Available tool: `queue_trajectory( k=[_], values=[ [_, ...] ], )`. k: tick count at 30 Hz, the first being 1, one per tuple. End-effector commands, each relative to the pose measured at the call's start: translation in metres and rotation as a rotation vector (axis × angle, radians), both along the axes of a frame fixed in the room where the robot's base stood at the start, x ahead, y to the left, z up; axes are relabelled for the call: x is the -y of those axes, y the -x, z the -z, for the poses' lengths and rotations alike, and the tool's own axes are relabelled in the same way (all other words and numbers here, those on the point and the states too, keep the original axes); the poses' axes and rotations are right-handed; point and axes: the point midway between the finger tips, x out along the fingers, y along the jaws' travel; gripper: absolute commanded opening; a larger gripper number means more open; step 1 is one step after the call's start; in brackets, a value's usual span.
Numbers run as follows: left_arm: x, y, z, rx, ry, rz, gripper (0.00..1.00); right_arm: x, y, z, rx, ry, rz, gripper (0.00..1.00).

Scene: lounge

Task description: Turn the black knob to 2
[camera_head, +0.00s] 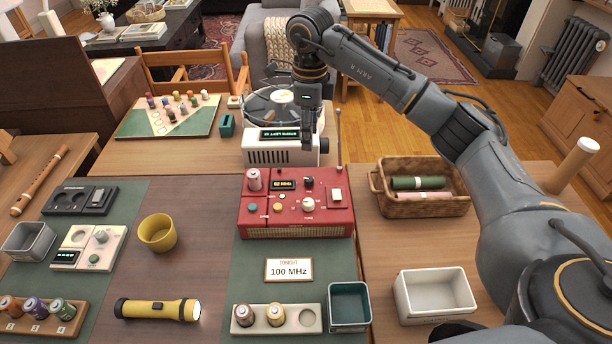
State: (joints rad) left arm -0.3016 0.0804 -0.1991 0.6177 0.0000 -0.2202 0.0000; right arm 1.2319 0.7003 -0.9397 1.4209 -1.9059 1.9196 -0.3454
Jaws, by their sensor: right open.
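A small black knob (309,182) sits on the upper middle of the red radio (296,232). The mark it points at is too small to read. A white knob (308,204) is just below it, and a small lit display (284,184) is to its left. My right gripper (307,150) is above and behind the radio, in front of the white machine, partly covering it. It is open, holds nothing and is apart from the black knob. My left gripper is not in view.
A "100 MHz" card (289,270) lies in front. A wicker basket (421,205) and white bin (434,297) are to the right.

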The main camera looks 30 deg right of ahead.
Motion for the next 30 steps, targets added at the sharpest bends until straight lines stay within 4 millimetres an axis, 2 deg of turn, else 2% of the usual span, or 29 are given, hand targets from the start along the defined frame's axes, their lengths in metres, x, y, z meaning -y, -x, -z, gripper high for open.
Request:
queue_trajectory(
  k=[5, 15, 19, 24, 30],
  values=[
    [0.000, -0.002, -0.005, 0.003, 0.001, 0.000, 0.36, 0.000, 0.001, 0.019, -0.004, 0.001, -0.001, 0.47],
    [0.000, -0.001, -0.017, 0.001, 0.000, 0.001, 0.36, 0.000, 0.002, 0.091, -0.004, -0.001, 0.000, 0.47],
    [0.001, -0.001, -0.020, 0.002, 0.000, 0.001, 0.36, -0.001, 0.002, 0.113, -0.003, -0.001, 0.000, 0.47],
    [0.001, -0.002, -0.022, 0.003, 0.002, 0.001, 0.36, 0.000, 0.001, 0.130, -0.001, -0.001, 0.000, 0.47],
    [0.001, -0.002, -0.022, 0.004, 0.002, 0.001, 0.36, 0.000, 0.001, 0.136, 0.000, 0.000, 0.000, 0.47]
  ],
)
